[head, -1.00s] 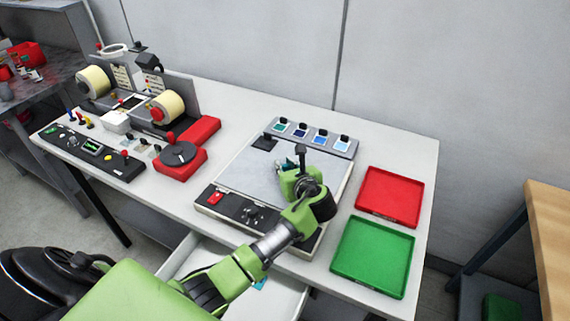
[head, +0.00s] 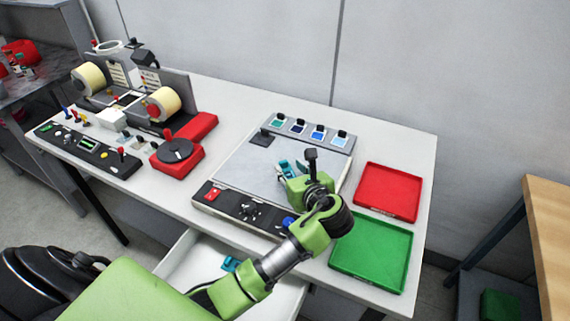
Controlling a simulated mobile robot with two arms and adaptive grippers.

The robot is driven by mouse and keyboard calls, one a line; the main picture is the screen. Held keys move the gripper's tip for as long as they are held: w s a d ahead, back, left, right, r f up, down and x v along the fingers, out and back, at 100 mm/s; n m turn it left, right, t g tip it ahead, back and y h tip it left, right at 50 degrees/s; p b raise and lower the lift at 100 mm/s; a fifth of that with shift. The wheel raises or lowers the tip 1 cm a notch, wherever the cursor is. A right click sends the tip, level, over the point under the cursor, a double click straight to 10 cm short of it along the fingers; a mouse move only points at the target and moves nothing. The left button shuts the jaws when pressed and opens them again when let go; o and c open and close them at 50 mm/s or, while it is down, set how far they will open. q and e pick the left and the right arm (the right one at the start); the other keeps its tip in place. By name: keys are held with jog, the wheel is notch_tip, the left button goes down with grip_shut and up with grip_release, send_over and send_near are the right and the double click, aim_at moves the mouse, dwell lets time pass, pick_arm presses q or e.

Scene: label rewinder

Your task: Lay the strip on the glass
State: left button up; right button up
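The glass (head: 250,165) is the pale grey flat top of the inspection unit in the middle of the table. My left gripper (head: 290,170) is over the right part of the glass, with the green and black wrist just behind it. Small teal pieces show at its tip; I cannot tell whether they are fingertips or a strip, nor whether they touch the glass. The wrist hides the unit's front right corner. A small teal piece (head: 231,264) lies in the open drawer (head: 190,262) below the table. My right gripper is out of view.
A red tray (head: 388,192) and a green tray (head: 372,252) lie empty to the right. Several colour swatches (head: 308,131) line the unit's back edge. The rewinder with its label rolls (head: 162,104) and a red-based dial (head: 176,151) stand at left.

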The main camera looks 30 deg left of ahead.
pick_arm(q)
jog(key=shift+v, duration=2.2)
